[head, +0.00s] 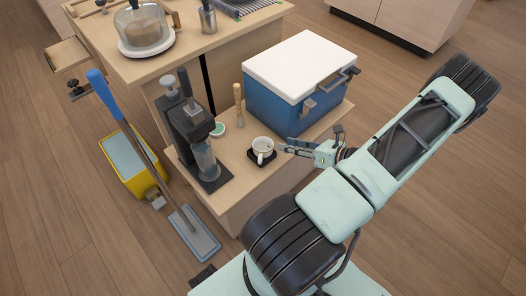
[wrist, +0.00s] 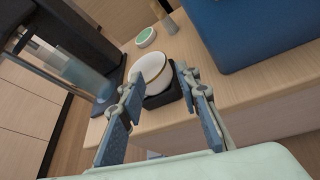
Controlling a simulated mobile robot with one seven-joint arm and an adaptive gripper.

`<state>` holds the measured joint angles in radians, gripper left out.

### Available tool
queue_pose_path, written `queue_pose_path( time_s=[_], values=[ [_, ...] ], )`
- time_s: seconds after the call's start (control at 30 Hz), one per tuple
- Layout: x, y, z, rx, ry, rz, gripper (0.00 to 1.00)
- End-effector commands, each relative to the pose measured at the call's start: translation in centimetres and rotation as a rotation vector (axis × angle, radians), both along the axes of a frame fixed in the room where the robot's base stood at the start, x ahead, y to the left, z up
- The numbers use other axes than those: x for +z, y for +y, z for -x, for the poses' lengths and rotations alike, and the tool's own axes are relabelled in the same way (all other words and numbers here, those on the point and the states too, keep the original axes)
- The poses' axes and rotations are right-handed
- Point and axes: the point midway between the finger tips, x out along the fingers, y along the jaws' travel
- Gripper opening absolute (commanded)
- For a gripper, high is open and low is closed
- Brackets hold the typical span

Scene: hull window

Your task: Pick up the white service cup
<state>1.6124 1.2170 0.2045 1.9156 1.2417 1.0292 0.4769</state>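The white service cup (head: 263,145) stands upright on a small black square base (head: 262,159) near the front edge of the low wooden counter. In the wrist view the cup (wrist: 150,70) lies ahead, between and beyond the finger lines, with part of the black base (wrist: 164,97) visible under it. My gripper (head: 287,148) is just right of the cup in the head view. In the wrist view my gripper (wrist: 153,90) has its two fingers spread apart, with nothing held between them. Whether a fingertip touches the cup is unclear.
A black coffee machine (head: 192,130) stands left of the cup. A blue cooler with a white lid (head: 300,80) stands behind. A wooden-handled tool (head: 238,103) and a small green-topped round item (head: 217,129) are nearby. A yellow mop bucket (head: 135,165) is on the floor.

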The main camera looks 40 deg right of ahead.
Motion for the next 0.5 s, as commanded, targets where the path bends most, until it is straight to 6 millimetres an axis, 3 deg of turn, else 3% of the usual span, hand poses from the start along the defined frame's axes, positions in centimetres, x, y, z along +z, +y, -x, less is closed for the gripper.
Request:
queue_pose_path(
  time_s=[0.13,0.5],
  values=[
    [-1.1,0.9,-2.2,0.005,-0.001,0.000,0.30],
    [-2.4,2.1,-5.6,0.007,-0.001,0.000,0.30]
  ],
)
